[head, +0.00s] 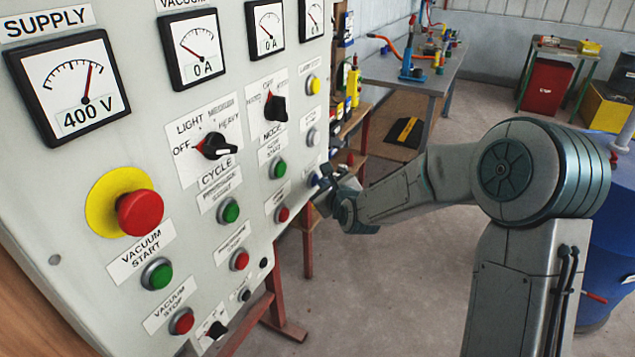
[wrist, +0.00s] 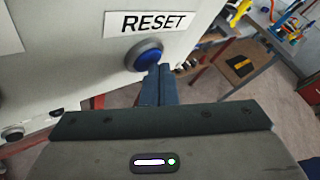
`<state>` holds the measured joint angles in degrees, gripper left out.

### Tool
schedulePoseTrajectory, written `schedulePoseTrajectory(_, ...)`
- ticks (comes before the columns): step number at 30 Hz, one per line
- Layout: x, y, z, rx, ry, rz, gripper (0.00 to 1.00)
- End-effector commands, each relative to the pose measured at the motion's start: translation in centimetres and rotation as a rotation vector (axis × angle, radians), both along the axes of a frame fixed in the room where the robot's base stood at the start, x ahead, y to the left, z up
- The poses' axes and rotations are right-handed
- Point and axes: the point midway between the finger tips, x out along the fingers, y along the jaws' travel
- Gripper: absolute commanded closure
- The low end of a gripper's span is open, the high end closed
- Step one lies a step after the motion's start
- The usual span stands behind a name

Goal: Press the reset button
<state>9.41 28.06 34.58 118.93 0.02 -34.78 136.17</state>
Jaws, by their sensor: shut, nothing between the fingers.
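The reset button is a blue round button (wrist: 146,57) in a grey collar on the light panel, under a label reading RESET (wrist: 152,22) in the wrist view. In the head view a small blue button (head: 312,179) shows at the panel's right edge, partly hidden by my gripper (head: 322,184). My gripper's fingers (wrist: 166,71) are closed together with nothing between them. In the wrist view their tips appear at the button's right edge; I cannot tell whether they touch it.
The control panel (head: 60,165) carries gauges, rotary switches, green and red buttons and a red emergency stop (head: 140,212) on a yellow collar. A workbench (head: 440,75) with tools stands behind. A blue drum (head: 610,245) is at right. Open floor lies below my arm.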

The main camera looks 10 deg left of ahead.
Motion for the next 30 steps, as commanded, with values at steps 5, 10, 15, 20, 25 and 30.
schedulePoseTrajectory(5, 0.0, 0.1, 0.1, 0.001, -0.001, 0.002, 1.0)
schedulePoseTrajectory(10, 0.0, 0.0, 0.1, 0.001, -0.001, 0.002, 1.0)
schedulePoseTrajectory(15, -0.3, -0.7, 0.0, 0.001, 0.0, 0.0, 1.0)
schedulePoseTrajectory(20, -0.6, -1.5, 0.0, 0.001, 0.0, 0.0, 1.0)
schedulePoseTrajectory(25, -0.7, -1.5, 0.0, 0.001, 0.0, 0.001, 1.0)
schedulePoseTrajectory(30, -0.7, -1.6, 0.0, 0.001, 0.001, 0.001, 1.0)
